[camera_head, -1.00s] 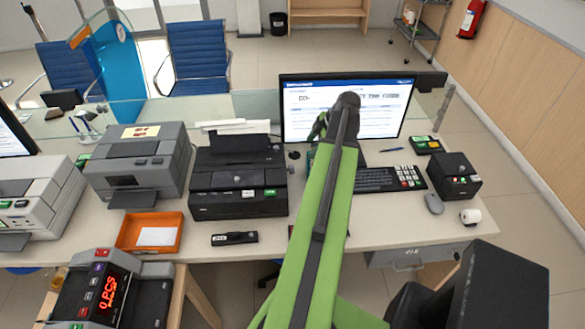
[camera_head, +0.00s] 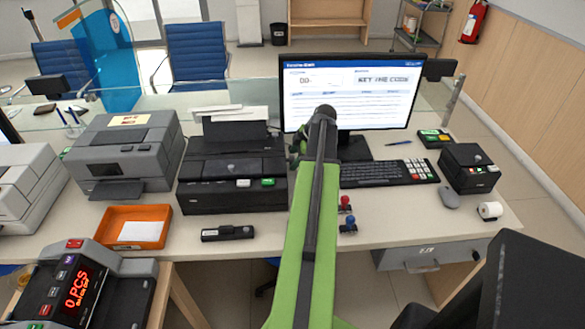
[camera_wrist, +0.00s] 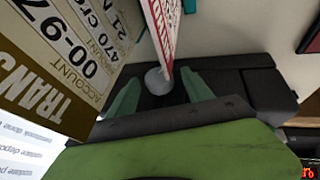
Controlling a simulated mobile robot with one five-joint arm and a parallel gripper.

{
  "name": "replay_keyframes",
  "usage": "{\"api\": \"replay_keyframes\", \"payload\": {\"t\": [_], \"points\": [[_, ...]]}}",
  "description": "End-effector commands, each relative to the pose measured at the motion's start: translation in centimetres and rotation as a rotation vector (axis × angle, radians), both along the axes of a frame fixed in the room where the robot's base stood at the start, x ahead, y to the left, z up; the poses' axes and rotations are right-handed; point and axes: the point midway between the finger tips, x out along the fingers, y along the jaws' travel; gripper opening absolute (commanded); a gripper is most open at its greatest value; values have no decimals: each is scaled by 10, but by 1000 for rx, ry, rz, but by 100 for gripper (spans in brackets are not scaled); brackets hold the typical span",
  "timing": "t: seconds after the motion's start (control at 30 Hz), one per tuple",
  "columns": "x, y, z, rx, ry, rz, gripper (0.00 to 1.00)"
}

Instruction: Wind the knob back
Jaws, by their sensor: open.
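A grey rounded knob (camera_wrist: 155,81) shows in the wrist view against a black machine (camera_wrist: 225,88). My gripper (camera_wrist: 160,76) is open, with one teal finger on each side of the knob. I cannot tell whether either finger touches it. In the head view my gripper (camera_head: 298,146) is small and partly hidden by my green arm, at the right side of the black printer (camera_head: 230,200). The knob cannot be made out clearly there.
A printed slip (camera_wrist: 65,50) and a red-marked paper (camera_wrist: 160,28) stand close to the fingers. A monitor (camera_head: 350,95), keyboard (camera_head: 385,172), red stamp (camera_head: 346,202) and blue stamp (camera_head: 348,224) lie right of the arm. An orange tray (camera_head: 122,216) is front left.

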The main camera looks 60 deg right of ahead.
Motion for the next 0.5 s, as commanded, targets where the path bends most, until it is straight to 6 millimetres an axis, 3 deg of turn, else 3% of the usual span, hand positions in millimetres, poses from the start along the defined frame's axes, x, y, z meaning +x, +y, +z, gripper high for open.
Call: {"api": "replay_keyframes", "payload": {"t": [0.33,0.5], "points": [[2,0,-3,0,0,0,58],[2,0,-3,0,0,-1,35]]}}
